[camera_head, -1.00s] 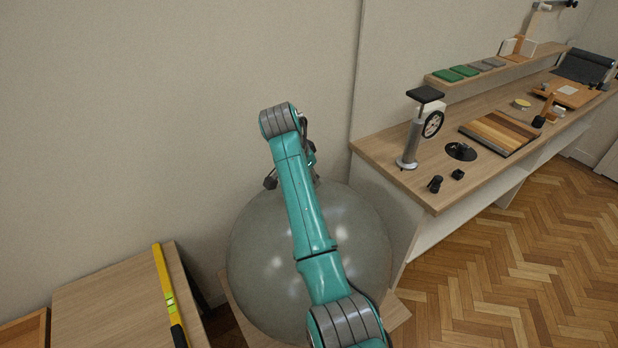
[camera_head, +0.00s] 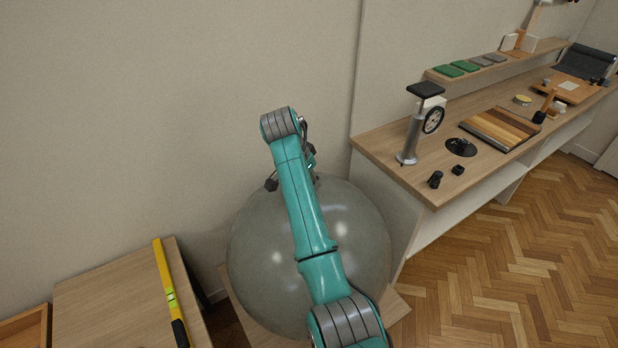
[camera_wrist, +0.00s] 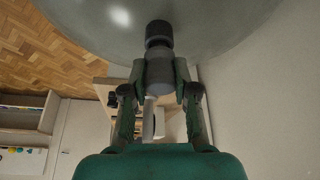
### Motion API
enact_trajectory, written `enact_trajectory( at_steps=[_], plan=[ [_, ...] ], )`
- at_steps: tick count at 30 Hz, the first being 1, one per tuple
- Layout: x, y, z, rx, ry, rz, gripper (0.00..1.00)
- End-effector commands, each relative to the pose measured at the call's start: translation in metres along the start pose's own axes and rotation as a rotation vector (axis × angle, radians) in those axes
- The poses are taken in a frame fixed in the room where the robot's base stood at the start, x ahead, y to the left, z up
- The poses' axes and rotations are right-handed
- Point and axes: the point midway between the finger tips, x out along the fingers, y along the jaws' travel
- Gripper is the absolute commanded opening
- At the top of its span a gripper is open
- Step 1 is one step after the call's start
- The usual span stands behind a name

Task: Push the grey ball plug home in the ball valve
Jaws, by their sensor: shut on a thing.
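The ball is a large grey-green sphere (camera_head: 350,245) low in front of the wall, and its curve fills the top of the wrist view (camera_wrist: 225,25). My gripper (camera_wrist: 160,78) is shut on a small grey piece, the grey ball plug (camera_wrist: 159,70), held between both fingertips. A black ribbed cylinder (camera_wrist: 158,34) lies in line with the plug, between it and the ball. It seems to meet the ball's surface. The valve opening is hidden, and I cannot tell how deep the plug sits. In the head view my teal arm mostly hides the gripper and the plug.
A wooden bench (camera_head: 385,160) on the right holds a dial stand (camera_head: 411,140), a black disc (camera_head: 461,147) and a striped board (camera_head: 502,129). A low table (camera_head: 110,300) at left carries a yellow level (camera_head: 165,285). The wall is close behind the ball. Parquet is open at right.

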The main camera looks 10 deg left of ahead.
Motion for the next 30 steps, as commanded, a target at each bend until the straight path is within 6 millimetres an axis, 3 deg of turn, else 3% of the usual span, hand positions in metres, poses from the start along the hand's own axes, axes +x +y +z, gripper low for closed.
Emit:
enact_trajectory(
  at_steps=[12, 13, 16, 26, 30],
  plan=[
    [0.009, 0.000, 0.004, 0.000, 0.000, 0.000, 0.00],
    [0.009, 0.000, 0.004, 0.000, 0.000, 0.000, 0.31],
    [0.008, 0.000, 0.003, 0.000, 0.000, -0.001, 0.56],
    [0.007, 0.000, 0.003, 0.000, 0.000, -0.001, 0.57],
    [-0.006, -0.001, 0.003, 0.000, 0.001, -0.003, 0.57]
  ],
)
